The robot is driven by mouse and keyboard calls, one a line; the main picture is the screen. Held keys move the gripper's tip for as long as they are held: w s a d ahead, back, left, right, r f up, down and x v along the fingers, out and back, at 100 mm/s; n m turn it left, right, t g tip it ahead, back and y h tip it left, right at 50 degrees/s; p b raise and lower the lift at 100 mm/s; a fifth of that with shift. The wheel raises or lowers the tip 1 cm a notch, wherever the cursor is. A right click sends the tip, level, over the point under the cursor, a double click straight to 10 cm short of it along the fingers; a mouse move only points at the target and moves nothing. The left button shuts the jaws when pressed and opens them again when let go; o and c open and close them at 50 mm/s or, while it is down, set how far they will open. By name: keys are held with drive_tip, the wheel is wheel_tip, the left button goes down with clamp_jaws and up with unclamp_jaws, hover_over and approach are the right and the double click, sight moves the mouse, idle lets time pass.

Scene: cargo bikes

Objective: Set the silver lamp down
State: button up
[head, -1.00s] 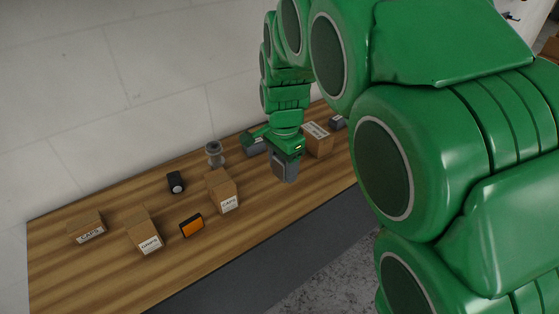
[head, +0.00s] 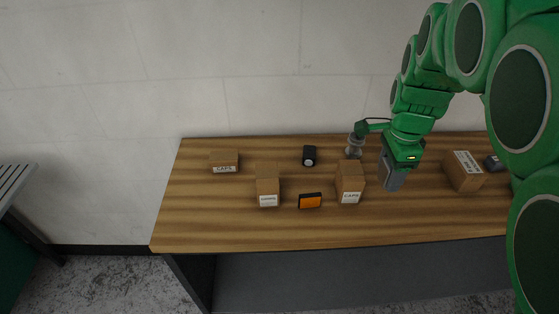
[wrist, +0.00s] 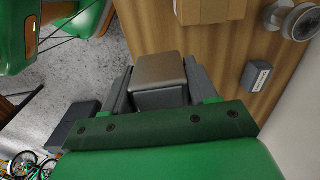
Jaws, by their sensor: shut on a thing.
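The silver lamp (wrist: 160,82) is a small grey block. In the wrist view it sits between the two grey fingers of my gripper (wrist: 158,92), which is shut on it. In the head view my gripper (head: 393,178) points down over the wooden bench (head: 230,225), just right of a CAPS box. There the fingers and wrist largely hide the lamp. I cannot tell whether the lamp touches the bench top.
A CAPS box (head: 350,181) and a silver hub-like part (head: 354,147) stand close left of my gripper. A carton (head: 465,171) stands to its right. An orange-faced lamp (head: 310,201), a black lamp (head: 309,156) and more boxes (head: 267,186) are further left.

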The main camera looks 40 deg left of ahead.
drive_tip(key=s+a, duration=0.5)
drive_tip(key=a, duration=0.6)
drive_tip(key=s+a, duration=0.6)
drive_tip(key=a, duration=0.5)
drive_tip(key=w+a+f, duration=0.2)
drive_tip(key=a+f, duration=0.1)
drive_tip(key=w+a+f, duration=0.3)
drive_tip(key=a, duration=0.1)
drive_tip(key=w+a+f, duration=0.3)
drive_tip(key=shift+w+a+f, duration=0.1)
drive_tip(key=shift+a+f, duration=0.15)
drive_tip(key=shift+a, duration=0.05)
drive_tip(key=shift+w+a+f, duration=0.2)
drive_tip(key=shift+a+f, duration=0.05)
drive_tip(key=shift+f, duration=1.65)
drive_tip(key=shift+f, duration=0.1)
drive_tip(key=o, duration=1.1)
